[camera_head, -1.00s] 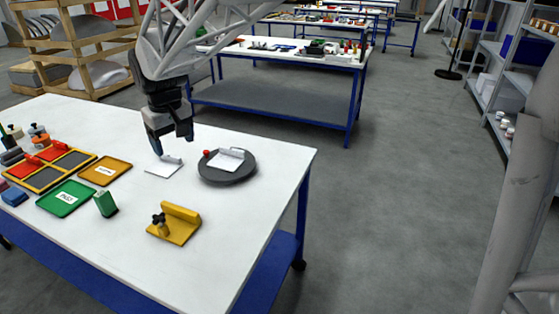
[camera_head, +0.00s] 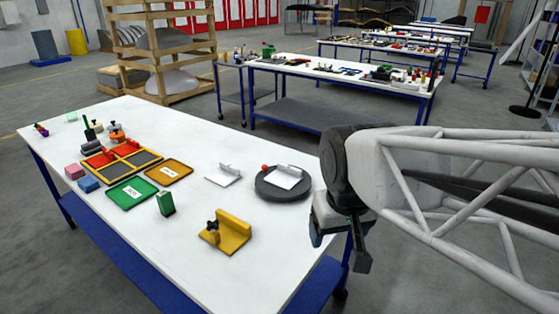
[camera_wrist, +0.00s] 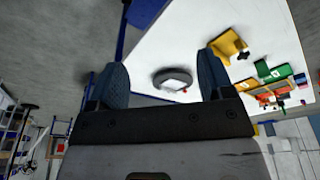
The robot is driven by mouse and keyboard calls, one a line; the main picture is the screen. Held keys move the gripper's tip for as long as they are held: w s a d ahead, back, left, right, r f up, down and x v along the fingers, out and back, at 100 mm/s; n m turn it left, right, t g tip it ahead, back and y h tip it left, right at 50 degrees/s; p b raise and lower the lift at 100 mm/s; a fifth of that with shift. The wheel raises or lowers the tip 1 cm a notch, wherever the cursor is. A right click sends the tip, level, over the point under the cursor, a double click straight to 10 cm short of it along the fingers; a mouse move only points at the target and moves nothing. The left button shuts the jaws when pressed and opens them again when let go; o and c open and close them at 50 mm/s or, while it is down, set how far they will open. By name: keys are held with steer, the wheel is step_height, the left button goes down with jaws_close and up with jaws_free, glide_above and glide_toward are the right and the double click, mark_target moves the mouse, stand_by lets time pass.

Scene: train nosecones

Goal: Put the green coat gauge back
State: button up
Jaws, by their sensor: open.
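The green coat gauge (camera_head: 165,203) is a small green block standing on the white table, just right of the green tray (camera_head: 132,193) and apart from it. It also shows small in the wrist view (camera_wrist: 262,68). My gripper (camera_head: 340,250) is off to the right, by the table's right edge, well away from the gauge. In the wrist view its two fingers (camera_wrist: 163,74) are spread apart with nothing between them.
A yellow bracket (camera_head: 232,232) stands right of the gauge. A dark round turntable (camera_head: 270,192) bears a white plate; another white plate (camera_head: 222,176) lies left of it. An orange tray (camera_head: 168,172) and a red-yellow divided tray (camera_head: 128,164) lie behind. The near right tabletop is clear.

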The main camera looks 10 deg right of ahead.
steer(key=shift+m, duration=0.3)
steer(key=s, duration=0.1)
steer(key=s+f, duration=0.1)
steer(key=s+d, duration=0.1)
steer(key=shift+s+f, duration=0.3)
steer(key=shift+s, duration=0.1)
